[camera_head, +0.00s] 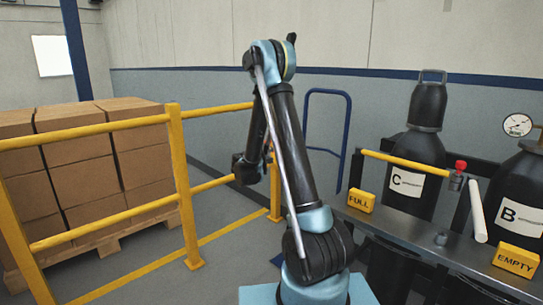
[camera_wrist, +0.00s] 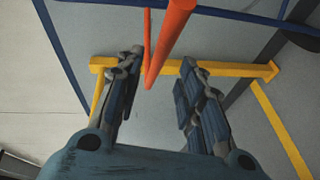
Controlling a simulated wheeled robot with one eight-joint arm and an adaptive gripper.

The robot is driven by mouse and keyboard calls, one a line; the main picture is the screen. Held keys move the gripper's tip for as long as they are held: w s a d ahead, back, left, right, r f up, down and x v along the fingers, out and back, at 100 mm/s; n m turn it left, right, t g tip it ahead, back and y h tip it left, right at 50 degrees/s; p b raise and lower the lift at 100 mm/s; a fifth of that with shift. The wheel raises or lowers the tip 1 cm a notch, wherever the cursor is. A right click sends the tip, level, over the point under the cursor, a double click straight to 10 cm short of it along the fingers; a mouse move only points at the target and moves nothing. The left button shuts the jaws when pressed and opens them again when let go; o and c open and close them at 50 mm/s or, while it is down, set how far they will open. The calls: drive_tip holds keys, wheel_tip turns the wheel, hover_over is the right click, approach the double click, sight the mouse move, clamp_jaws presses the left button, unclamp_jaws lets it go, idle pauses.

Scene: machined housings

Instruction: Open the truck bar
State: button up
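The truck bar, which I take to be the yellow bar (camera_head: 405,161), runs level across the front of black cylinder C (camera_head: 407,190) in the head view. A red knob (camera_head: 461,165) stands at its right end, above a small grey fitting. My gripper (camera_wrist: 160,68) is open in the wrist view, its two dark fingers well apart with nothing gripped. In the head view my arm is raised and bent; its dark far end hangs left of the truck, well apart from the bar. The fingers are not clearly seen there. The bar is not identifiable in the wrist view.
Yellow guard rails (camera_head: 178,170) stand at left, before stacked cartons (camera_head: 90,150) on a pallet. A blue hoop (camera_head: 345,120) stands behind my arm. Cylinder B (camera_head: 515,190), a white rod (camera_head: 478,211) and FULL and EMPTY blocks are at right. Orange-red rods (camera_wrist: 172,40) cross the wrist view.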

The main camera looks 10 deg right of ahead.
drive_tip(key=shift+x, duration=3.1)
drive_tip(key=shift+c, duration=0.6)
